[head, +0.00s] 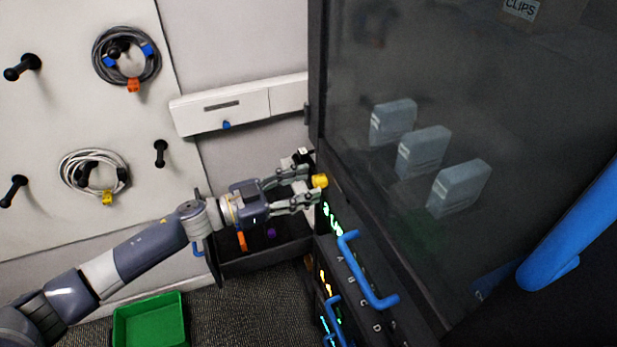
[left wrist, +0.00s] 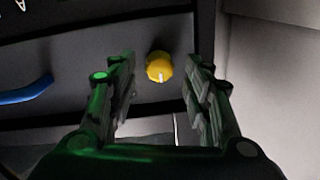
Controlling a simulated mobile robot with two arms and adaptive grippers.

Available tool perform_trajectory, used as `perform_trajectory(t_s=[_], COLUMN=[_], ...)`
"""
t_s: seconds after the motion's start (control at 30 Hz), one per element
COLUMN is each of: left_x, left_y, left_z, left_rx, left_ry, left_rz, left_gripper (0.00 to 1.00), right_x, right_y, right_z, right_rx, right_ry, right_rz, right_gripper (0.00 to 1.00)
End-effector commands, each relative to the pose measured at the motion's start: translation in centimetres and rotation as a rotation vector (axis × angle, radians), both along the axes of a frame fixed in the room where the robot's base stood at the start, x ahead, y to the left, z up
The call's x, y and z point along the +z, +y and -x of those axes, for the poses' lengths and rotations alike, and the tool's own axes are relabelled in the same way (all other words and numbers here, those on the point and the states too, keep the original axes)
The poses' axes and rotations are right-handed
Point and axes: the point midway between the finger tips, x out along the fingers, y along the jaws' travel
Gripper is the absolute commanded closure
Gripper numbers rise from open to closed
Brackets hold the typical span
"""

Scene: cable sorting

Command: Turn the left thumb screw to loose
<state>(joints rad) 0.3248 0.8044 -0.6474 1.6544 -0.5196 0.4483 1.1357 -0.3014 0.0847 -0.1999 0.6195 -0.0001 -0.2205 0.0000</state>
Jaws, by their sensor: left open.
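The yellow thumb screw (head: 320,181) sits on the left end of the dark rack unit's front panel. In the left wrist view the thumb screw (left wrist: 159,67) is a round yellow knob with a pale mark near its lower edge. My left gripper (head: 304,186) is open in front of it. In the left wrist view the fingers of my left gripper (left wrist: 162,92) stand on either side of the knob, with a gap on both sides. My right gripper is not in view.
Blue handles (head: 366,270) stick out from the rack fronts. A glass-like dark door (head: 450,110) fills the right. An open dark drawer (head: 265,262) lies below my left gripper. A green bin (head: 150,322) stands on the floor. Cable coils (head: 127,55) hang on the pegboard.

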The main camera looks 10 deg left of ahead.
Motion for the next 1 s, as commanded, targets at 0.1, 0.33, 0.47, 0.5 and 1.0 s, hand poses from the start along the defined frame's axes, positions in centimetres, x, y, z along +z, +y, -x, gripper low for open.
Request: perform_trajectory(t_s=[0.1,0.33,0.47,0.5,1.0], left_x=[0.1,-0.1,-0.1,-0.1,-0.1], left_y=[-0.9,-1.4,-1.4,-1.4,-1.4], left_z=[-0.7,-1.1,-1.0,-1.0,-1.0], left_rx=[0.001,0.001,0.001,0.001,0.001], left_ry=[-0.001,0.0,0.0,0.0,-0.016], left_rz=[0.001,-0.002,-0.002,-0.002,-0.012], left_gripper=[0.55,0.55,0.55,0.59,0.99], right_x=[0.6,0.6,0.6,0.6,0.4], right_y=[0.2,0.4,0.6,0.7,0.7], right_z=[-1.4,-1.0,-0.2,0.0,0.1], right_rx=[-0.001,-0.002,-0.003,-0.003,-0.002], right_ry=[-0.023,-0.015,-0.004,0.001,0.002], right_rz=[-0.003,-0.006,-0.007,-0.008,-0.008], right_gripper=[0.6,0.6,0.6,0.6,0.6])
